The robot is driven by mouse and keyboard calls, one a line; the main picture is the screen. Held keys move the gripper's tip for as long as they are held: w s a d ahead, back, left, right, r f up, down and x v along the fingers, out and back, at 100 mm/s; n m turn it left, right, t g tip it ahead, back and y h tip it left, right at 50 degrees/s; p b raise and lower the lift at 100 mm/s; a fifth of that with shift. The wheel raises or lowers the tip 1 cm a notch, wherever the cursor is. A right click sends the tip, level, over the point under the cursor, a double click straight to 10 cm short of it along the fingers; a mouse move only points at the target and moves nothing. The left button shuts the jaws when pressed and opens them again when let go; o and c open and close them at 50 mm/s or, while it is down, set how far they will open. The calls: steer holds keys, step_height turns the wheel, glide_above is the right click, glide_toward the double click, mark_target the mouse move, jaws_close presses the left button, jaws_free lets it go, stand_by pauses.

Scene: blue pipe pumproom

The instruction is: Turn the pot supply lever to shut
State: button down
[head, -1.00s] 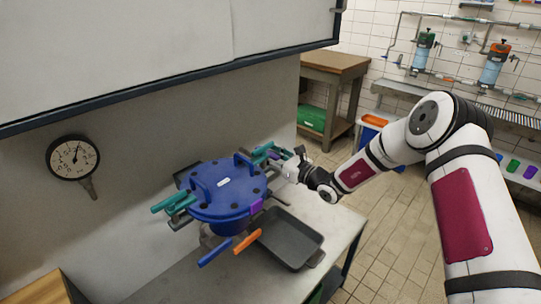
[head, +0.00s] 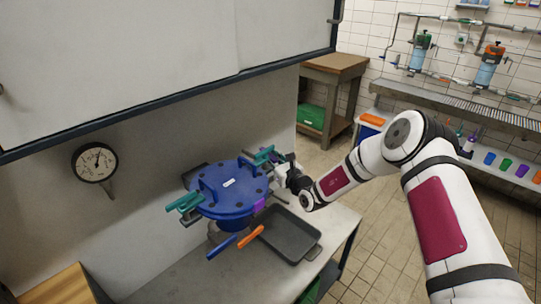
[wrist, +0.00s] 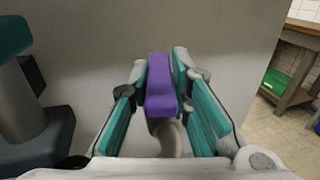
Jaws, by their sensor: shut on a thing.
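The blue round-lidded pot (head: 226,188) stands on the grey bench in the head view. In the wrist view, a purple lever handle (wrist: 160,84) lies lengthwise between the teal-padded fingers of my gripper (wrist: 173,95), which is shut on it. A metal stem shows below the handle. In the head view my gripper (head: 280,165) is at the pot's far right side, and the held handle is hidden or too small to tell. Whether this handle is the pot supply lever cannot be read from any label. A separate purple part (head: 259,206) shows at the pot's right rim.
Teal handles (head: 184,202) stick out at the pot's left. Blue (head: 222,246) and orange (head: 250,237) handles point forward. A dark tray (head: 283,236) lies right of the pot. A gauge (head: 95,162) is on the wall. The tiled floor at right is open.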

steer(key=c, duration=1.5)
jaws_free()
steer(key=shift+w+b, duration=0.15)
steer(key=shift+b, duration=0.2)
